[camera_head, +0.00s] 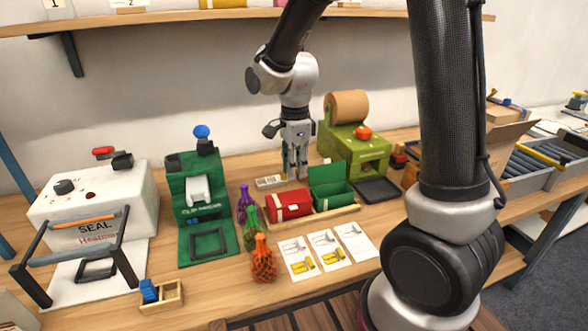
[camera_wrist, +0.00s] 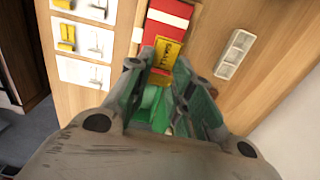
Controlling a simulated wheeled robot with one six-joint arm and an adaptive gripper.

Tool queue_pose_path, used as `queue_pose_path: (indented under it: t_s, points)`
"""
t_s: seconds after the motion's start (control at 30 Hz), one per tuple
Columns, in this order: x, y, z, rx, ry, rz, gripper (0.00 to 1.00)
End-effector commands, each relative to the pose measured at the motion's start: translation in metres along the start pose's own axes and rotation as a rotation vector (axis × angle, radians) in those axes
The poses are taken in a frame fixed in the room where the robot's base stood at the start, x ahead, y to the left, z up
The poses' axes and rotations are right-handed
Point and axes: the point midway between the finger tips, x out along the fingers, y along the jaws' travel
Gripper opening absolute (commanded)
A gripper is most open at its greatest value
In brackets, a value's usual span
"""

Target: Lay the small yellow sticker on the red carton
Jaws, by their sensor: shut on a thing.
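The red carton (camera_head: 283,207) with a white band lies on a wooden tray (camera_head: 318,219) on the bench; it also shows at the top of the wrist view (camera_wrist: 165,12). My gripper (camera_head: 295,174) points down just behind the carton. In the wrist view its green fingers (camera_wrist: 170,75) are shut on the small yellow sticker (camera_wrist: 168,52), which carries dark print. The sticker overlaps the red carton in that view; I cannot tell whether they touch. In the head view the sticker is hidden.
An open green carton (camera_head: 333,194) stands right of the red one. A white compartment holder (camera_wrist: 235,53) lies beside my gripper. White picture cards (camera_head: 327,249) and net bags (camera_head: 262,262) lie in front. A green machine with a paper roll (camera_head: 350,130) stands behind right.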

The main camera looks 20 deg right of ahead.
Motion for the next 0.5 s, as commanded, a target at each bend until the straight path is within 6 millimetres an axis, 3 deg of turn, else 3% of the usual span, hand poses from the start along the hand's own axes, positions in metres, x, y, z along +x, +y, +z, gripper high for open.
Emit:
queue_pose_path:
  t_s: [0.5]
  points:
    - [0.044, 0.003, -0.001, -0.01, 0.004, 0.011, 0.16]
